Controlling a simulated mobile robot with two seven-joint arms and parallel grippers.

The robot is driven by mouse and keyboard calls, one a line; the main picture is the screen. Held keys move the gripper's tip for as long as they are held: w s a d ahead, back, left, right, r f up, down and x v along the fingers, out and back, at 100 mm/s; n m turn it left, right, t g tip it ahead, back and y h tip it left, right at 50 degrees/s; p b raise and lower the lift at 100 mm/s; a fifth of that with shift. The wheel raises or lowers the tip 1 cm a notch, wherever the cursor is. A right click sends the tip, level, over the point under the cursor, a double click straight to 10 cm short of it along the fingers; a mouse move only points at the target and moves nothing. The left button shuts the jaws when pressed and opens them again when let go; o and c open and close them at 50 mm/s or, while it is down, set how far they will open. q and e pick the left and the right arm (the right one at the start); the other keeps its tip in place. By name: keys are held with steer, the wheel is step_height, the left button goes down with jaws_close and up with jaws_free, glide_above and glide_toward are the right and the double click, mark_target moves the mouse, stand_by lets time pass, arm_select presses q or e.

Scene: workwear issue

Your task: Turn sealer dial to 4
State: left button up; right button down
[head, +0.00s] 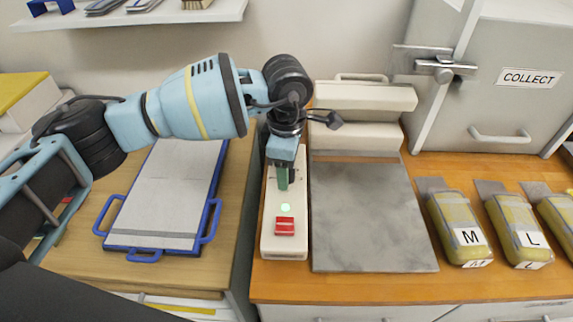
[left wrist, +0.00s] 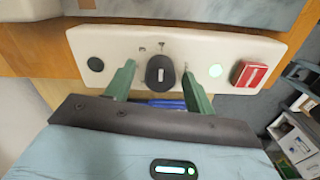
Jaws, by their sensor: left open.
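The sealer's white control panel (head: 270,240) lies along the left side of the sealer (head: 360,220). In the left wrist view, the black dial (left wrist: 158,73) has a light pointer mark and small printed marks around it, too small to read. My left gripper (left wrist: 160,68) is open, with one green finger on each side of the dial and gaps showing between. In the head view, my left gripper (head: 284,178) points down over the panel and hides the dial. My right gripper is not in view.
A red switch (head: 284,226) and a lit green lamp (head: 285,207) sit on the panel near the gripper. A blue-framed board (head: 170,190) lies to the left. Yellow packs marked M (head: 455,225) and L (head: 515,225) lie right, below a grey COLLECT locker (head: 500,110).

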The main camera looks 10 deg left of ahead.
arm_select(q)
steer(key=shift+r, duration=3.9)
